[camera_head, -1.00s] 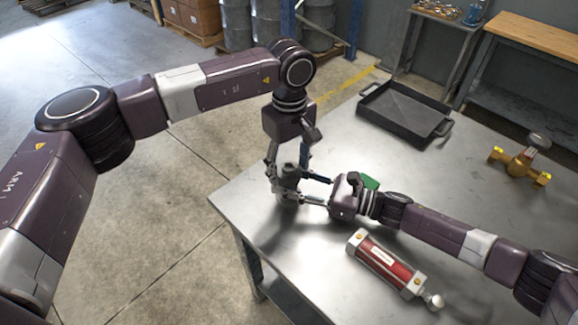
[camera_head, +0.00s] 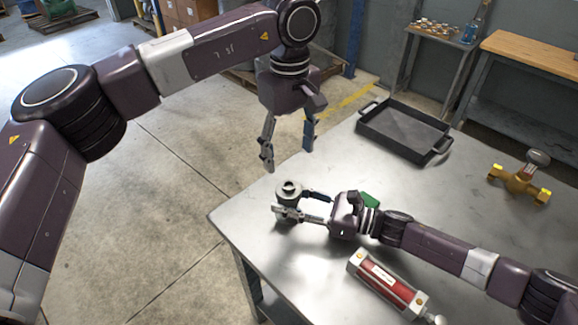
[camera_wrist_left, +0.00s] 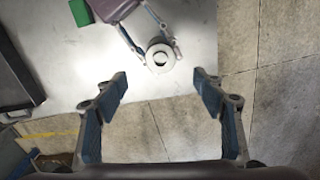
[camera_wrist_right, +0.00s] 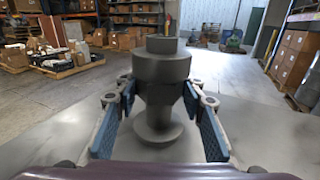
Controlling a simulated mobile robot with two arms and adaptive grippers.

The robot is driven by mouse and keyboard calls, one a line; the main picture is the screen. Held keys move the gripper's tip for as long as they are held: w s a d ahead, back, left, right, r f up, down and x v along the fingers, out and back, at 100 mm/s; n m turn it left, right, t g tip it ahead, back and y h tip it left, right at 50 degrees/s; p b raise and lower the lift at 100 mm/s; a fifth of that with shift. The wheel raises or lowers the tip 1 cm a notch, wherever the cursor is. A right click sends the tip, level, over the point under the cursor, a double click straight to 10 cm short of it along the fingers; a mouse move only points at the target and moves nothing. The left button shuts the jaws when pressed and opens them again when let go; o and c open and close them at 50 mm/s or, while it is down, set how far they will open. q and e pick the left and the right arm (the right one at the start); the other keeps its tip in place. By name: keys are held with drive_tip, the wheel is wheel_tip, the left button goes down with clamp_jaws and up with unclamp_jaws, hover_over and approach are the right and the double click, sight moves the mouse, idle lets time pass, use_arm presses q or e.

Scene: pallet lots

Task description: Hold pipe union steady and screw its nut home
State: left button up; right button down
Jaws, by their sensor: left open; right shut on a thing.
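The grey pipe union (camera_head: 289,197) stands upright near the left corner of the metal table (camera_head: 300,265). In the right wrist view the union (camera_wrist_right: 160,90) shows a wide nut at its top, a tapered body and a round foot. My right gripper (camera_head: 284,212) is shut on the union's body from the right, below the nut. My left gripper (camera_head: 288,160) is open and empty above the union, pointing down. In the left wrist view the union's round top (camera_wrist_left: 160,57) shows beyond the open left fingers (camera_wrist_left: 164,85), apart from them.
A red cylinder with silver ends (camera_head: 386,282) lies at the table's front. A black tray (camera_head: 405,133) sits at the back, and a brass valve with a gauge (camera_head: 519,181) at the right. A green object (camera_head: 369,201) is behind my right wrist. A wooden-topped bench (camera_head: 540,62) stands behind.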

drive_tip(key=shift+f, duration=0.1)
idle(0.3)
drive_tip(key=c, duration=1.2)
unclamp_jaws()
drive_tip(key=v, duration=1.2)
